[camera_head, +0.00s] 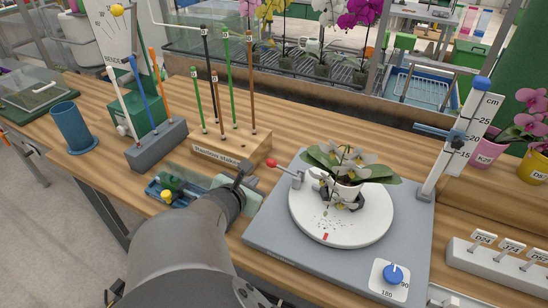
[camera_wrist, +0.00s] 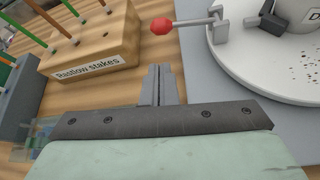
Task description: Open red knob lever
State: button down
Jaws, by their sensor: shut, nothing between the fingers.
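The red knob (camera_head: 272,163) sits at the left end of a light grey lever (camera_head: 290,172) at the left edge of the round white turntable. In the wrist view the red knob (camera_wrist: 161,26) and its lever (camera_wrist: 200,21) show at the top, right of centre. My gripper (camera_head: 243,170) is just left of the knob in the head view. In the wrist view my gripper (camera_wrist: 158,70) is shut, its fingers together and empty, below the knob and apart from it.
The white turntable (camera_head: 310,232) bears a potted orchid (camera_head: 348,165) on a grey base plate (camera_head: 265,230). The wooden stake block (camera_head: 240,152) stands close behind my gripper. A height gauge (camera_head: 466,135) stands right. A small blue tray (camera_head: 155,188) lies left.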

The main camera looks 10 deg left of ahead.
aim_at(282, 169)
jog(key=shift+w, duration=0.1)
jog(key=b+x, duration=0.1)
jog(key=x, duration=0.9)
jog(key=shift+d, duration=0.1)
jog(key=shift+r+b, duration=0.1)
jog(key=shift+b, duration=0.2)
